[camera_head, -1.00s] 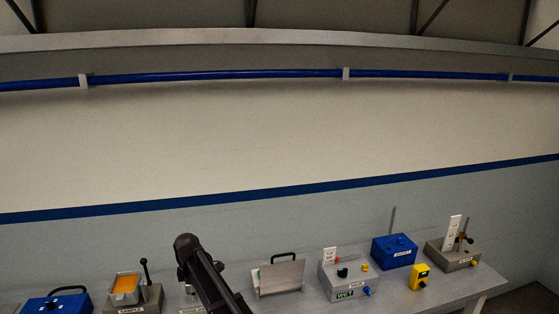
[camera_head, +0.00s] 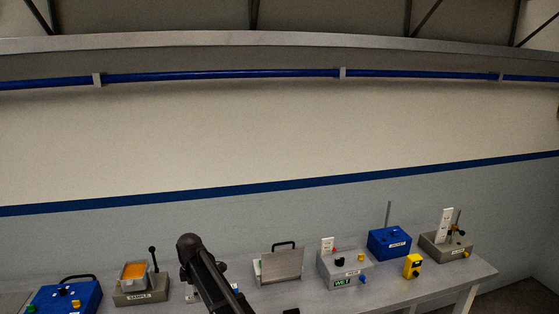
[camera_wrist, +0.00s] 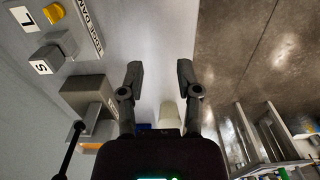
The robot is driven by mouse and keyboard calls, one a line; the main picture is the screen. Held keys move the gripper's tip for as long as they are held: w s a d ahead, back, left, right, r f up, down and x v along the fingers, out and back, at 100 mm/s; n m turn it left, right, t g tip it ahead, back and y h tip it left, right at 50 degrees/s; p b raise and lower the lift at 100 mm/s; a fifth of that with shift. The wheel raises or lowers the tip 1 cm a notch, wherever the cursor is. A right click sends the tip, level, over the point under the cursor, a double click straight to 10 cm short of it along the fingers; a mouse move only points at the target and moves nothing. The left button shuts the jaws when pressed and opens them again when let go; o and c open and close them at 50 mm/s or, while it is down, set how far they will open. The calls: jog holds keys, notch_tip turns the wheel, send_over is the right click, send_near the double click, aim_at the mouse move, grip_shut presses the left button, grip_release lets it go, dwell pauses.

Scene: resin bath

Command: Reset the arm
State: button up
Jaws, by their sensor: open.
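My black arm (camera_head: 208,272) rises from the bottom of the head view, in front of the bench. My gripper (camera_wrist: 158,72) shows in the wrist view with its two dark fingers spread apart. Nothing is between the fingertips. The wrist view looks past the fingers at the grey bench surface (camera_wrist: 140,25) on the left and a brown floor (camera_wrist: 240,30) on the right. The fingers appear apart from the things on the bench.
The bench carries a blue box (camera_head: 65,297), a sample box with an orange tray (camera_head: 140,290), a hinged metal plate (camera_head: 281,264), a grey WET box (camera_head: 343,268), a second blue box (camera_head: 389,242), a yellow device (camera_head: 412,265) and a grey box (camera_head: 445,246) at right.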

jog(key=s+d+f+m+b, duration=0.25)
jog(key=d+m, duration=0.25)
jog(key=d, duration=0.7)
jog(key=s+d+f+m+b, duration=0.1)
jog(key=d+f+m+b, duration=0.2)
jog(key=d, duration=0.8)
jog(key=s+d+f+m+b, duration=0.2)
jog(key=s+d+m, duration=0.4)
jog(key=d, duration=0.4)
jog(key=s+d+f+m+b, duration=0.2)
jog(key=s+d+m, duration=0.4)
jog(key=d, duration=0.4)
jog(key=shift+s+d+f+m, duration=0.3)
jog(key=shift+s+d, duration=0.1)
jog(key=shift+s, duration=0.25)
